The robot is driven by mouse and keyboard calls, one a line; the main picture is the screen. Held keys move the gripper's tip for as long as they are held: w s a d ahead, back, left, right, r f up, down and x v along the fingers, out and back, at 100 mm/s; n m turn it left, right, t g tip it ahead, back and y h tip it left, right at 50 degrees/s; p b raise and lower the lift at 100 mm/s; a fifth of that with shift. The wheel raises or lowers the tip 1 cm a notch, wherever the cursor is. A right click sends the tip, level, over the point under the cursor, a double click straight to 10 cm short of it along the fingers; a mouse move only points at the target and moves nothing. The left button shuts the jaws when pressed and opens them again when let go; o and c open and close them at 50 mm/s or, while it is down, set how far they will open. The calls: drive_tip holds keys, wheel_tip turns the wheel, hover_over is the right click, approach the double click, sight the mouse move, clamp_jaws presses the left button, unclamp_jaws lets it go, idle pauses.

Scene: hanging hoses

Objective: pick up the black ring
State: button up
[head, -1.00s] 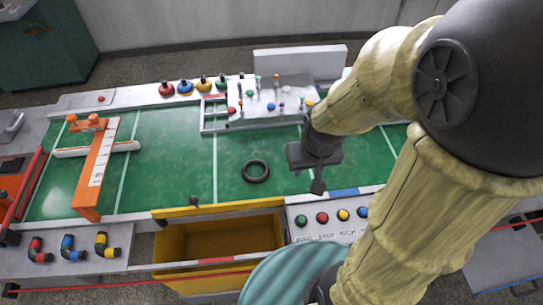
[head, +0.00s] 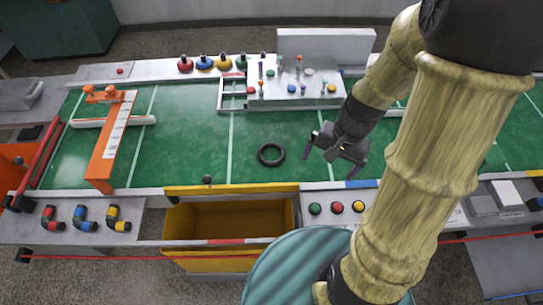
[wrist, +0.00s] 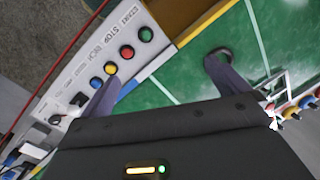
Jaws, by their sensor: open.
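The black ring (head: 271,154) lies flat on the green table surface (head: 190,150), left of my gripper in the head view. My gripper (head: 319,154) is open and empty, to the right of the ring and apart from it. In the wrist view, the two fingers of my gripper (wrist: 160,85) are spread apart over the green surface and the button panel. A dark curved part of the ring (wrist: 222,55) shows at the tip of the right finger there; the rest is hidden behind that finger.
An open yellow bin (head: 230,222) stands at the table's front edge. A button panel (head: 325,200) is to its right. An orange gantry (head: 108,140) stands at the left. A white pegged board (head: 295,92) and colored knobs (head: 205,63) line the back. Green surface left of the ring is clear.

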drive_tip(key=w+d+f+m+t+y+b, duration=0.1)
drive_tip(key=w+f+m+y, duration=0.2)
drive_tip(key=w+f+m, duration=0.1)
drive_tip(key=w+d+f+m+t+y+b, duration=0.1)
drive_tip(key=w+f+m+t+y+b, duration=0.1)
drive_tip(key=f+m, duration=0.4)
drive_tip(key=w+d+f+m+t+y+b, duration=0.1)
drive_tip(key=w+f+m+t+y+b, duration=0.1)
drive_tip(key=w+f+m+y, duration=0.3)
drive_tip(key=shift+w+d+f+m+y, duration=0.2)
drive_tip(key=shift+w+f+m+y, duration=0.15)
drive_tip(key=shift+m, duration=0.55)
drive_tip(key=shift+w+d, duration=0.15)
drive_tip(key=shift+w, duration=0.05)
drive_tip(key=p+x, duration=0.1)
drive_tip(key=x, duration=1.1)
drive_tip(key=shift+w, duration=0.1)
